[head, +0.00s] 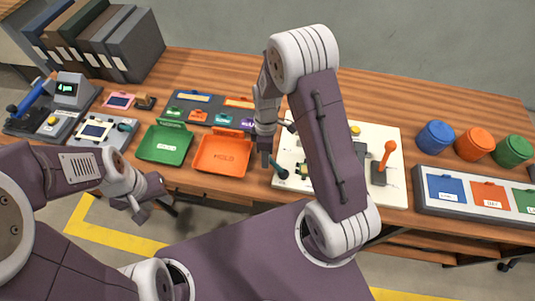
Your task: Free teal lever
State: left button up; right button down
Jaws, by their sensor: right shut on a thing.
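A white board (388,203) lies on the wooden bench near its front edge. A teal lever (281,172) slants up from the board's left side. My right gripper (266,158) points down at the lever's upper end and is shut on it. My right arm crosses in front of the board and hides its middle. My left gripper (150,203) hangs in front of the bench's front edge, away from the board. Its finger gap is not clear.
Left of the board are an orange tray (222,155), a green tray (165,145) and a panel of coloured labels (210,108). Blue, orange and green round containers (435,138) stand at the right, behind a white case (425,194). Binders (125,45) stand at the back left.

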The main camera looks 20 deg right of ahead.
jog(key=shift+n, duration=0.3)
jog(key=shift+r, duration=0.1)
jog(key=c, duration=1.3)
grip_release()
jog(key=shift+o, duration=0.7)
jog(key=shift+s, duration=0.1)
notch_tip(320, 180, up, 9)
jog(key=w, duration=0.1)
jog(key=shift+w+d+p, duration=0.3)
jog(key=shift+d, duration=0.05)
